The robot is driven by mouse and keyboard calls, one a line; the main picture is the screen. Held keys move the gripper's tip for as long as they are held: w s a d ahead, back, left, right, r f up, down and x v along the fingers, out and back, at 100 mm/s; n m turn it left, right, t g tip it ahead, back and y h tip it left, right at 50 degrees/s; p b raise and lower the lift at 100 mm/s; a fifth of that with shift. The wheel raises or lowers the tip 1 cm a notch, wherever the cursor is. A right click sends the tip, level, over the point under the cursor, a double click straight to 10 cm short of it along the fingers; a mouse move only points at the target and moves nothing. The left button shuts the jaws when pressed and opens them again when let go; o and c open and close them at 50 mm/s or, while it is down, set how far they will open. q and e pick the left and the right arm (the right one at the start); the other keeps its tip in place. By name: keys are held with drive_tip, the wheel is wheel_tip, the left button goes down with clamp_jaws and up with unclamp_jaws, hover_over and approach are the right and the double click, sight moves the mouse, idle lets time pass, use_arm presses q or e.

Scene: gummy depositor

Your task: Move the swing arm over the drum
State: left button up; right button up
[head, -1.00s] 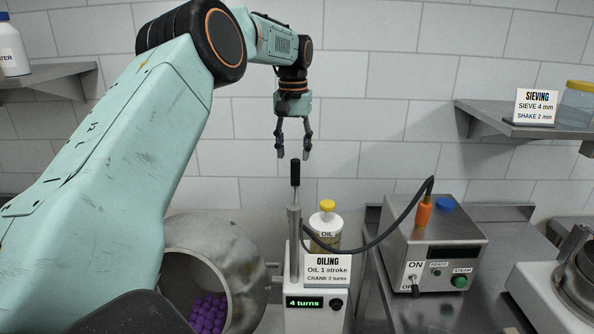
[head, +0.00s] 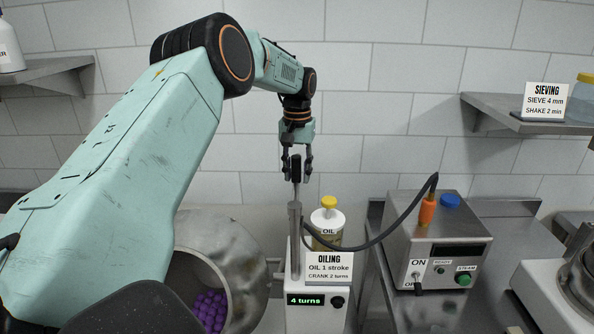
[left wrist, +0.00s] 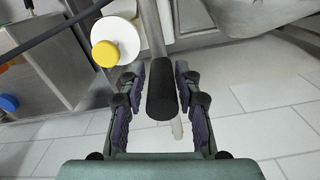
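The metal drum (head: 245,262) lies tilted at the lower left in the head view, its mouth toward me, with purple pieces inside. An upright metal rod, which looks like the swing arm (head: 295,240), stands just right of the drum and has a black grip (head: 296,168) on top. My left gripper (head: 297,174) is above it, fingers pointing down on either side of the grip. In the left wrist view, the black grip (left wrist: 162,95) lies between the spread fingers, with a narrow gap at its left; contact at its right is unclear. My right gripper is not in view.
An oil bottle (head: 327,225) with a yellow cap and an oiling sign (head: 329,268) stand close right of the rod. A display box (head: 318,312) reads "4 turns". A black hose (head: 385,235) runs to the steam unit (head: 440,240) at right.

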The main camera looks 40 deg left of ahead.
use_arm(q)
drive_tip(key=shift+w+f, duration=0.15)
drive_tip(key=shift+w, duration=0.1)
drive_tip(key=shift+c, duration=0.8)
drive_tip(key=shift+s, duration=0.1)
drive_tip(key=shift+c, duration=0.7)
drive_tip(key=shift+s+r, duration=0.45)
drive_tip(key=shift+s, duration=0.2)
clamp_jaws()
drive_tip(key=shift+w+d, duration=0.15)
drive_tip(key=shift+w, duration=0.15)
